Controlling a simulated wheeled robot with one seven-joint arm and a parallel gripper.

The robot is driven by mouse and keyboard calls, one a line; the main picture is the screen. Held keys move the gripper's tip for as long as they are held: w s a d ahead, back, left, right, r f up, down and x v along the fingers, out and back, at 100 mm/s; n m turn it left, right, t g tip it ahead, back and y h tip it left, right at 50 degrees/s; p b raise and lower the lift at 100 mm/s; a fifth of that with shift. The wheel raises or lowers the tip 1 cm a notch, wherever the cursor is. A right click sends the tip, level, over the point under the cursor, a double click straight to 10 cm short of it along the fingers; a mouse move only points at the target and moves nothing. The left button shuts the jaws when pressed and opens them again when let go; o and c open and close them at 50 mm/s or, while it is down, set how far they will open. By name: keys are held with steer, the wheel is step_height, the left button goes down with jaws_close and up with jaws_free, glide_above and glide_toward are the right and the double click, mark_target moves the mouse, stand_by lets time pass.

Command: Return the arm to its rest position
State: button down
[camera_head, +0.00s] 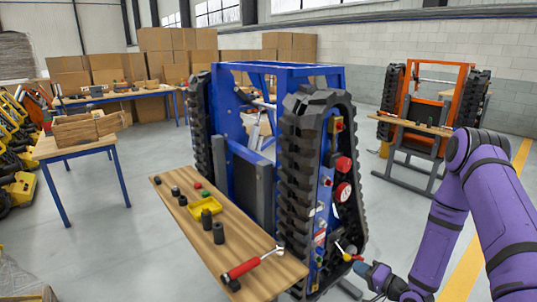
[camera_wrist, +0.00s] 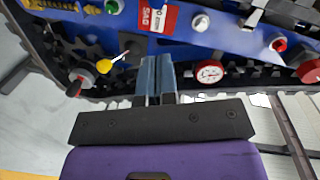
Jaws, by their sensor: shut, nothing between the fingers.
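My purple arm (camera_head: 452,205) comes in from the right in the head view and bends down toward the lower right side of the blue tracked carrier (camera_head: 281,72). My gripper (camera_head: 358,265) is shut and empty, close to the carrier's side panel. In the wrist view my gripper (camera_wrist: 157,62) points at the blue panel (camera_wrist: 185,40), its two fingers together. A lever with a yellow knob (camera_wrist: 104,66) is just left of the fingers. I cannot tell whether the fingertips touch the panel.
An orange carrier (camera_head: 425,115) stands behind my arm. A table (camera_head: 75,147) stands left. Grey floor (camera_head: 120,240) is open at lower left.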

steer(key=w+d+r+n+g+h, duration=0.25)
steer(key=w+r, duration=0.25)
steer(key=r, duration=0.3)
steer(key=s+d+r+n+g+h, duration=0.15)
steer(key=r+h, duration=0.25)
steer(key=r, duration=0.8)
steer(key=s+d+r+n+h, duration=0.1)
steer(key=s+r+n+h, duration=0.2)
steer(key=r, duration=0.8)
steer(key=s+a+r+g, duration=0.1)
steer(key=s+r, duration=0.4)
steer(key=s, duration=0.5)
steer(key=s+a+r+g, duration=0.1)
steer(key=s+a+r, duration=0.2)
steer(key=s, duration=0.7)
steer(key=s+a+r+g, duration=0.2)
steer(key=s+r, duration=0.5)
steer(key=s, duration=0.3)
steer(key=shift+s, duration=0.25)
steer(key=shift+h, duration=0.25)
